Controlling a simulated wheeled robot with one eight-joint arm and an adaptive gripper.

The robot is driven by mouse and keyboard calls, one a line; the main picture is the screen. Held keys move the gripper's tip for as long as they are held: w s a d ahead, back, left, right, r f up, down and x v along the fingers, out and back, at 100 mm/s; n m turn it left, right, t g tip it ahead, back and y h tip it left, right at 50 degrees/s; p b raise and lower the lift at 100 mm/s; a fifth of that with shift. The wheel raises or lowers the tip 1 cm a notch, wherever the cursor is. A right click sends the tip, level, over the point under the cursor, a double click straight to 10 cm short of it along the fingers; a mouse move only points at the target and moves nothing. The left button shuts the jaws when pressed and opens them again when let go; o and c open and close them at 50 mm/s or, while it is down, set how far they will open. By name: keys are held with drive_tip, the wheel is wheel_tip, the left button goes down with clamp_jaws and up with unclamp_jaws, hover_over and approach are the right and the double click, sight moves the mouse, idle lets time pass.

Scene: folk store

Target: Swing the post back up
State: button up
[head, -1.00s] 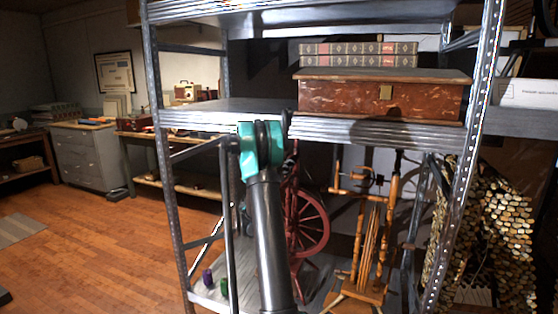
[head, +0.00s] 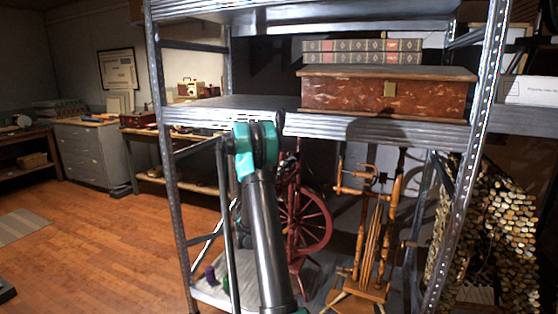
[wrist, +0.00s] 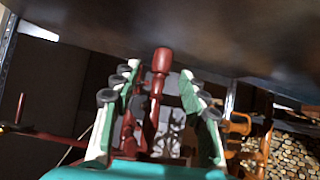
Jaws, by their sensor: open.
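A dark red spinning wheel (head: 328,222) stands on the lower shelf in the head view, partly hidden by my arm. In the wrist view a red post (wrist: 161,62) with a rounded, thicker head rises in the middle of the picture. My gripper (wrist: 157,78) is open, with one green and grey finger on each side of the post. The post appears between the fingers; I cannot tell its depth or whether it touches them. In the head view my arm hides the gripper. More red wheel parts show low between the fingers.
A grey metal shelf unit (head: 385,131) surrounds the work area, its board close above my gripper. A light wooden spinning wheel (head: 372,235) stands to the right. A red-brown chest (head: 345,96) sits on the shelf above. Stacked firewood (head: 510,220) lies right. Open floor lies left.

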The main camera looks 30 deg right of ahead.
drive_tip(key=v, duration=0.6)
idle(0.4)
drive_tip(key=s+f+m+g+y, duration=0.4)
drive_tip(key=s+m, duration=0.3)
drive_tip(key=s, duration=0.1)
drive_tip(key=s+f+m+g+y, duration=0.3)
drive_tip(key=s+m+y, duration=0.2)
drive_tip(key=s+m, duration=0.25)
drive_tip(key=s+a+f+m+y, duration=0.5)
drive_tip(key=s+a, duration=0.4)
drive_tip(key=a, duration=0.3)
drive_tip(key=s+a+f+m+g+y, duration=0.1)
drive_tip(key=s+a+f+m+y, duration=0.3)
drive_tip(key=a, duration=0.9)
drive_tip(key=s+f+y, duration=0.3)
drive_tip(key=s, duration=0.2)
drive_tip(key=shift+s+f+m+y, duration=0.3)
drive_tip(key=shift+f+m+y, duration=0.05)
drive_tip(key=shift+y, duration=0.05)
